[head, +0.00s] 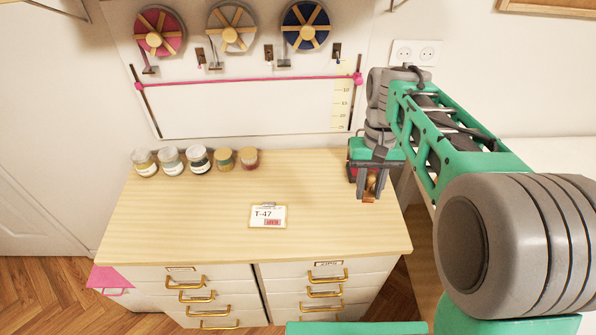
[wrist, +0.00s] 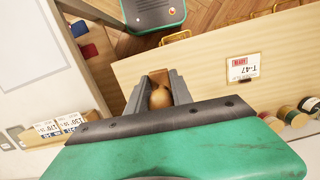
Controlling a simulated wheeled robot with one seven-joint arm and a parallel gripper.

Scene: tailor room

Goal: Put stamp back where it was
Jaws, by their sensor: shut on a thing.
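My gripper (head: 370,194) is over the right end of the wooden dresser top in the head view. It is shut on the stamp (head: 371,182), whose rounded brown wooden handle shows between the fingers. In the wrist view the handle of the stamp (wrist: 160,98) sits between the two grey fingers of my gripper (wrist: 159,82). The stamp's lower part is mostly hidden. A white T-47 card (head: 268,216) with a red mark lies on the dresser top, left of my gripper and apart from it.
Several jars (head: 198,160) stand along the dresser's back left. The dresser top (head: 330,225) is otherwise largely clear. Ribbon spools (head: 233,27) hang on the wall.

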